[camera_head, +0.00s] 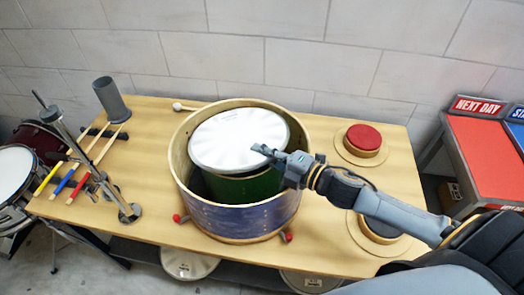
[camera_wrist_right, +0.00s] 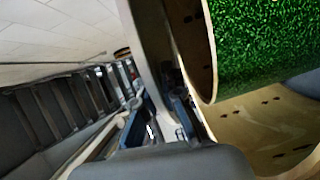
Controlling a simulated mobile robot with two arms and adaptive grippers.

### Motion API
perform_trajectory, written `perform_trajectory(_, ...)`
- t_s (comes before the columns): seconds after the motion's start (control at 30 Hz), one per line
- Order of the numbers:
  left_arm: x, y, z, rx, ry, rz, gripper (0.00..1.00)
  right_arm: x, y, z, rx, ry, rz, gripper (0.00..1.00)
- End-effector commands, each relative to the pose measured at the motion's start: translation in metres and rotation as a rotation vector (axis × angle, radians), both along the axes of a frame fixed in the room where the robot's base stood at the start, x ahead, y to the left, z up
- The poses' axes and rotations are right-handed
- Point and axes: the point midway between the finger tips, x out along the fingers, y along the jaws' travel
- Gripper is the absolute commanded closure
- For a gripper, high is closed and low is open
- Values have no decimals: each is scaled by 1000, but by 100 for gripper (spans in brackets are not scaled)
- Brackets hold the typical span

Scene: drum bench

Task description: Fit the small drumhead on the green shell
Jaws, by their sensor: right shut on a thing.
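The small drumhead (camera_head: 232,137), a white disc with a pale rim, lies over the green shell (camera_head: 246,187) in the head view. The green shell stands inside the large blue shell (camera_head: 245,219). The disc hides the green shell's top, and I cannot tell whether they touch. The disc sits slightly left of the shell's visible wall. My right gripper (camera_head: 266,151) is shut on the drumhead near its right front edge. In the right wrist view, the sparkly green shell (camera_wrist_right: 265,40) fills the upper right, beside my gripper (camera_wrist_right: 155,125). My left gripper is out of view.
A mallet (camera_head: 184,107) lies behind the blue shell.

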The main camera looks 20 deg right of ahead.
Motion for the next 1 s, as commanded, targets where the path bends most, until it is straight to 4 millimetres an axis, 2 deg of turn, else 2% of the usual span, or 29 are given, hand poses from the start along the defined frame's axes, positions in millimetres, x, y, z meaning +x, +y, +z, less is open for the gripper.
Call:
perform_trajectory(0.03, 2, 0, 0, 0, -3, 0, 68, 0, 0, -1, 0, 1, -1, 91)
perform_trajectory(0.2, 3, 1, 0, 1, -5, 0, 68, 0, 0, -1, 0, 1, -1, 56)
perform_trajectory(0.43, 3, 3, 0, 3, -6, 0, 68, 0, 0, 0, -1, 1, 0, 54)
perform_trajectory(0.57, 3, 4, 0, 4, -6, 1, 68, 0, 0, 0, -1, 1, 0, 29)
perform_trajectory(1.0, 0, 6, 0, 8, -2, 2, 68, -7, -4, -5, -2, 12, -3, 27)
